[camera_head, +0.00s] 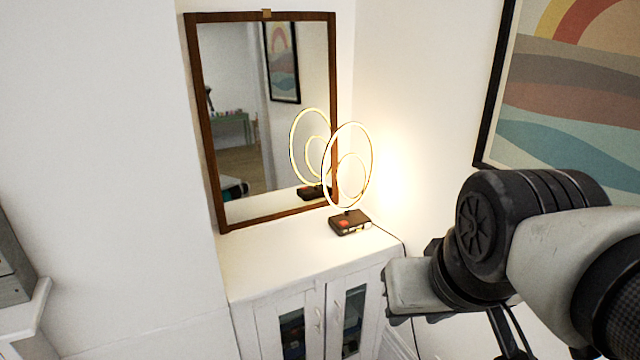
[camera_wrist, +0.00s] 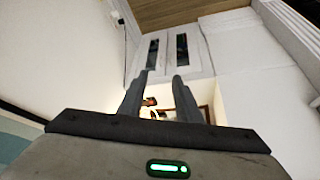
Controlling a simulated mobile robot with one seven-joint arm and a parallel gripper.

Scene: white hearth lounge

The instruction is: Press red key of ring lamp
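The ring lamp (camera_head: 350,223) stands on the white cabinet top, in front of the mirror. It has a small dark box base and two upright glowing rings. A small reddish patch shows on the base's top; its exact outline is too small to make out. In the wrist view part of the lamp's base (camera_wrist: 149,102) shows between my fingers, beyond them. My gripper (camera_wrist: 161,76) is open and empty, with a clear gap between its fingers. In the head view it is at the right, nearer the camera than the lamp and apart from it.
The white cabinet (camera_head: 290,262) has glass-panelled doors. A brown-framed mirror (camera_head: 200,110) leans at its back and reflects the lamp. A thin cable runs from the lamp over the cabinet's right edge. A framed picture (camera_head: 570,110) hangs on the right wall. The cabinet top left of the lamp is clear.

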